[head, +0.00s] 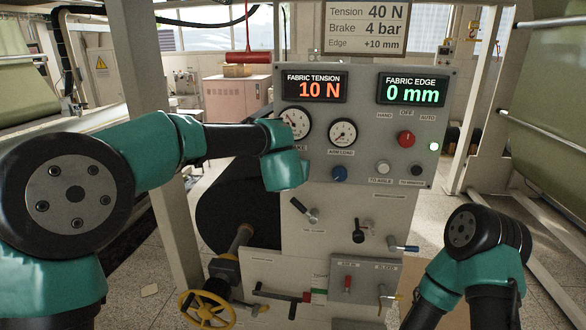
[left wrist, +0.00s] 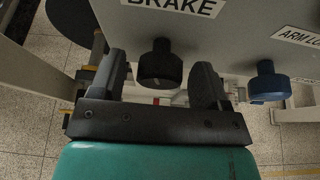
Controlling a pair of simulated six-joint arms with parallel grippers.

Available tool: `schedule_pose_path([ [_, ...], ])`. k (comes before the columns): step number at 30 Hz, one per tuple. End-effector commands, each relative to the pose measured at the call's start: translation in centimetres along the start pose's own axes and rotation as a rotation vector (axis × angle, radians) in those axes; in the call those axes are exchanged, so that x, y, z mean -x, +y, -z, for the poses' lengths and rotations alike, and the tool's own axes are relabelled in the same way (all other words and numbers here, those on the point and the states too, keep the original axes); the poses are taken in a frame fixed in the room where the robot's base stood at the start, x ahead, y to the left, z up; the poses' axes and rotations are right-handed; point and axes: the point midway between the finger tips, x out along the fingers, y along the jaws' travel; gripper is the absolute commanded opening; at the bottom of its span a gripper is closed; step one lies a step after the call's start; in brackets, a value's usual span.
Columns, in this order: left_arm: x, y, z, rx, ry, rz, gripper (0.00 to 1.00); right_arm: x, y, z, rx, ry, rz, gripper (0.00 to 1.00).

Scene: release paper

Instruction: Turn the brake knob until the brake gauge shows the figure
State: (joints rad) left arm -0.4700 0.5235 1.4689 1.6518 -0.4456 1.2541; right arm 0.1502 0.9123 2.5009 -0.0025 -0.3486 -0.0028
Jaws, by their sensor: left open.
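The brake gauge (head: 295,123) is the left dial on the grey panel, its face partly legible, with its label partly covered by my left wrist. The sign (head: 366,27) above reads Brake 4 bar. The black brake knob (left wrist: 160,64) shows in the left wrist view under the BRAKE label (left wrist: 172,5); in the head view my wrist hides it. My left gripper (left wrist: 158,88) is open, with one finger on each side of the knob; I cannot tell whether either touches it. My right forearm is at the lower right, its gripper out of frame.
A second dial (head: 342,133) sits right of the brake gauge, above a blue knob (head: 339,174). A red selector (head: 406,139) and small buttons are further right. Displays show 10 N (head: 314,87) and 0 mm (head: 412,89). Levers and a yellow handwheel (head: 205,310) are below.

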Motion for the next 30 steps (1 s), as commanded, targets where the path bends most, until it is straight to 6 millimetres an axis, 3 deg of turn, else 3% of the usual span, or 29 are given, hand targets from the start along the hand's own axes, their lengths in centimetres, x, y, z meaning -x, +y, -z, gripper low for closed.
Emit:
schedule_pose_path([
  [12, -0.83, 0.02, 0.0, 0.0, 0.0, 0.0, 0.69, 0.0, 0.0, 0.0, 0.0, 0.0, 0.0, 0.7],
  [27, -0.8, 0.01, 0.0, 0.0, 0.0, 0.0, 0.21, 0.0, 0.0, 0.0, 0.0, 0.0, 0.0, 0.7],
  [30, -0.8, 0.0, 0.0, -0.001, 0.0, 0.0, 0.2, 0.0, 0.0, 0.0, 0.0, 0.0, 0.0, 0.7],
])
